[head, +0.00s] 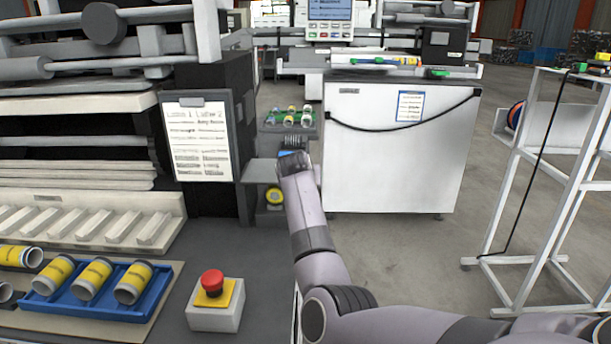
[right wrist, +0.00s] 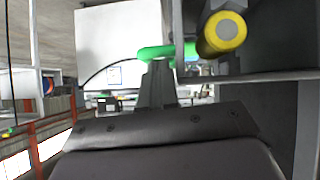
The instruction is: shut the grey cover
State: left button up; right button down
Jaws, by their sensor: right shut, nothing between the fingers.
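My right arm reaches forward in the head view, and its gripper (head: 291,155) is beside a grey housing (head: 262,171), with the fingers mostly hidden by the wrist. In the right wrist view my right gripper (right wrist: 158,68) is shut and empty, its tips close to a green bar (right wrist: 168,51); I cannot tell whether they touch. A narrow grey strip (right wrist: 177,18) by the bar may be the grey cover seen edge-on. A yellow-ended cylinder (right wrist: 224,32) is beside it; a yellow part (head: 275,195) also shows low in the housing in the head view. My left gripper is not in view.
A white cabinet (head: 390,150) with a hanging black cable stands right of my right gripper. A tray (head: 272,126) with small parts lies beyond it. A red button box (head: 214,300) and blue tray (head: 62,303) are on the near bench.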

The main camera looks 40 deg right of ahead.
jog(key=shift+f, duration=0.4)
jog(key=shift+f, duration=0.1)
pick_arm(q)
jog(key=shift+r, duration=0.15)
pick_arm(e)
jog(key=shift+s, duration=0.1)
